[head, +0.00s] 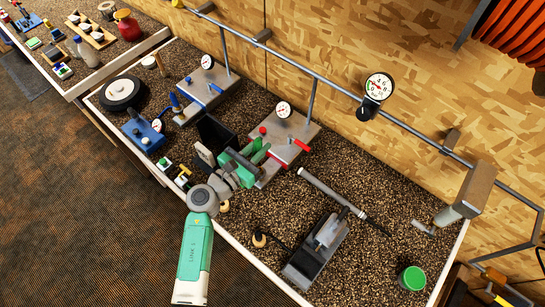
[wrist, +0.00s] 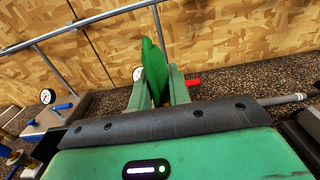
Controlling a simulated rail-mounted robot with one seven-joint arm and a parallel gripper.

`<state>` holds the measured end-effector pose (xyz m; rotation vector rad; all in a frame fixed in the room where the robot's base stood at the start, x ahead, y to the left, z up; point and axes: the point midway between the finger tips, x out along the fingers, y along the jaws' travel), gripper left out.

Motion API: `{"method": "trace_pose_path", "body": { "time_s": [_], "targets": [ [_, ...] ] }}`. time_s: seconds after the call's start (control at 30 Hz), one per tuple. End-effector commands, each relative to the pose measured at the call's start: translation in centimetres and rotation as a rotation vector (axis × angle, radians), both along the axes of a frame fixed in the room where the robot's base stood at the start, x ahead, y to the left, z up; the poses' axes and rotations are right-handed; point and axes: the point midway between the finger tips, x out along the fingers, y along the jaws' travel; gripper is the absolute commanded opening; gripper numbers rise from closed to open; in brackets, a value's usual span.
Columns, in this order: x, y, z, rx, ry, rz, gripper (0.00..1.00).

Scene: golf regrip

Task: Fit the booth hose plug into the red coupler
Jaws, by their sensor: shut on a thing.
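My gripper (head: 256,160) is over the bench in front of the grey plate with red fittings (head: 286,132). In the wrist view, my gripper (wrist: 158,88) is shut on a dark green piece (wrist: 154,62) that stands up between its pale green fingers. I cannot tell for certain that this piece is the hose plug. A red fitting (head: 302,145), likely the red coupler, lies at the right of that plate. In the wrist view it shows just right of the fingers (wrist: 193,82), apart from the held piece. The held piece's lower end is hidden.
A similar plate with blue fittings (head: 205,88) stands to the left. A golf club shaft (head: 325,190) and a dark vise-like block (head: 315,252) lie to the right. A rail with gauges (head: 320,82) runs behind. A green-lidded jar (head: 412,278) stands front right.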

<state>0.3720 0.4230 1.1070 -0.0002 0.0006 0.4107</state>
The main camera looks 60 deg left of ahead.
Motion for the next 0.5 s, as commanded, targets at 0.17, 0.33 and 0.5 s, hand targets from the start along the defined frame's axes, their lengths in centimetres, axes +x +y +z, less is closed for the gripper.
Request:
{"method": "trace_pose_path", "body": {
  "time_s": [0.17,0.33,0.5],
  "targets": [
    [0.0,0.0,-0.1,0.000,0.000,0.000,0.00],
    [0.1,0.0,0.1,0.000,-0.001,-0.001,0.00],
    [0.0,0.0,-1.0,0.000,-0.001,-0.001,0.00]
  ]
}}
